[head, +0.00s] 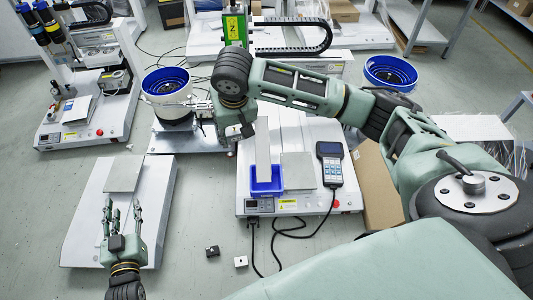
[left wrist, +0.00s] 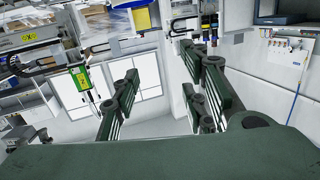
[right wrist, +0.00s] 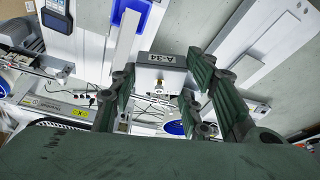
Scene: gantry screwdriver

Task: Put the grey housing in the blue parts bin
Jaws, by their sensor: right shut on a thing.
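The grey housing (right wrist: 160,66), a small block with a dark label, sits between the fingers of my right gripper (right wrist: 158,78) in the right wrist view. The right gripper is shut on it. In the head view my right gripper (head: 234,130) hangs up and left of the blue parts bin (head: 266,192), and the housing is hard to make out there. The bin stands on the white base of the middle machine; part of it also shows at the top of the right wrist view (right wrist: 128,12). My left gripper (head: 122,218) is open and empty over the left white base.
A handheld pendant (head: 331,165) and a grey plate (head: 298,171) lie right of the bin. Blue-lined bowls (head: 166,82) and (head: 390,72) stand behind.

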